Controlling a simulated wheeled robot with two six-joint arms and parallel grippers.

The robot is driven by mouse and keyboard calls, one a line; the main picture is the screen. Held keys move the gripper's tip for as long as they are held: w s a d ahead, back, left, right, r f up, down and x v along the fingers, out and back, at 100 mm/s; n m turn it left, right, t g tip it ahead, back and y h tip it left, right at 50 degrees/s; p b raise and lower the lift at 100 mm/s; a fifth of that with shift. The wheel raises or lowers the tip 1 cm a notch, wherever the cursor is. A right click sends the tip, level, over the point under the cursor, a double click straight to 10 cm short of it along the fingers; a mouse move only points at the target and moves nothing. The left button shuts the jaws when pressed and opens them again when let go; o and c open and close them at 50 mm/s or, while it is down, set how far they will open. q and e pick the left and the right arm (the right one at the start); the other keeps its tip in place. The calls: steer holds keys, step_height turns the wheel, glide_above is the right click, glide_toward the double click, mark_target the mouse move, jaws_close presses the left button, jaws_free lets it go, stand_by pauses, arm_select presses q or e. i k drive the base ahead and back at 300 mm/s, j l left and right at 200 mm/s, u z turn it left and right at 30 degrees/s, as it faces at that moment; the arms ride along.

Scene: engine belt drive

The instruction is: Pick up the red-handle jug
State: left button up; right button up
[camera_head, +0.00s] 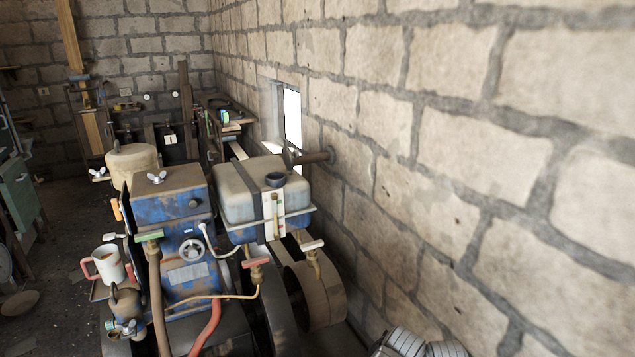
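The red-handle jug (108,264) is a small whitish open-topped vessel with a reddish handle on its left side. It stands upright at the lower left, on a small ledge beside the blue engine (180,210). Its opening faces up and its inside looks dark brownish. A brown rounded engine part stands just in front of it. Neither of my grippers can be made out. A grey-white ribbed shape at the bottom edge, right of centre, looks like part of my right arm; no fingertips show there.
A tank (238,190) with a black cap sits on the engine's right. Pipes, a red hose (207,328) and a pulley wheel (322,295) crowd the front. A stone wall (470,170) closes off the right. Dark floor lies left of the jug, with a round dish (20,302).

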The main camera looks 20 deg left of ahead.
mark_target(107, 259)
steer(key=k+j+u, duration=0.1)
steer(key=u, duration=1.7)
steer(key=l+u, duration=0.2)
steer(key=u, duration=0.15)
steer(key=i+j+z, duration=0.25)
steer(key=j+z, duration=0.15)
steer(key=j, duration=0.3)
steer(key=i+j+z, duration=0.15)
steer(key=j+z, duration=0.25)
steer(key=j, duration=0.35)
steer(key=j+z, duration=0.4)
steer(key=j, duration=0.35)
steer(key=k+j+z, duration=0.1)
steer(key=j+z, duration=0.3)
steer(key=j, duration=0.4)
